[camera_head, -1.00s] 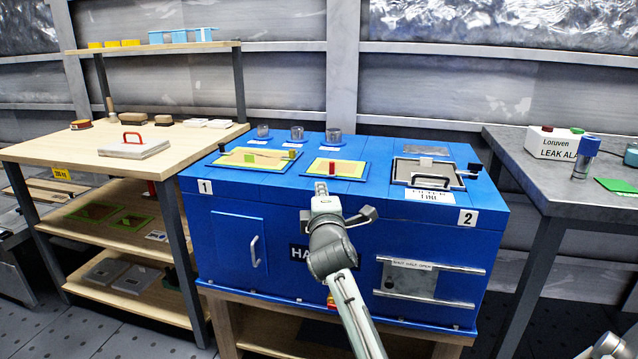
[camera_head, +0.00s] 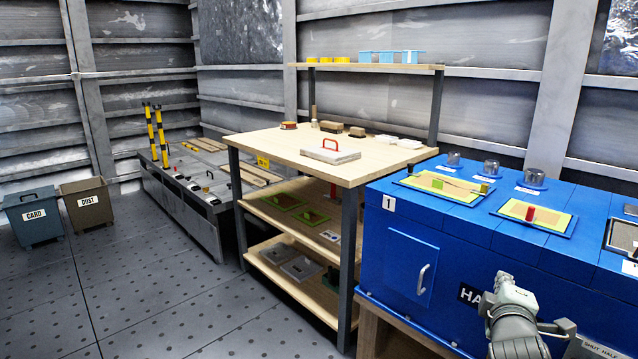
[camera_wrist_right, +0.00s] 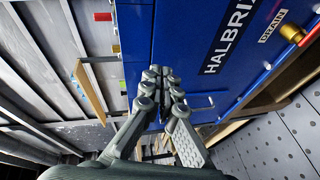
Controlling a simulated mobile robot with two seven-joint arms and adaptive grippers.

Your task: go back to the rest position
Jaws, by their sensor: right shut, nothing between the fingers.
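My right gripper (camera_head: 502,284) is at the lower right of the head view, in front of the blue machine (camera_head: 455,262). In the right wrist view its fingers (camera_wrist_right: 166,78) are together with nothing between them. Behind them is the blue front panel (camera_wrist_right: 185,45) with the HALBRIX lettering. I cannot tell how far the fingertips are from the panel. My left gripper is in neither view.
A wooden shelf bench (camera_head: 265,146) stands left of the machine, with a red-handled white plate (camera_head: 330,155) on top. Further left are a low grey bench (camera_head: 190,215), a CARD bin (camera_head: 33,232) and a DUST bin (camera_head: 88,222). The grey floor (camera_head: 150,300) in front is clear.

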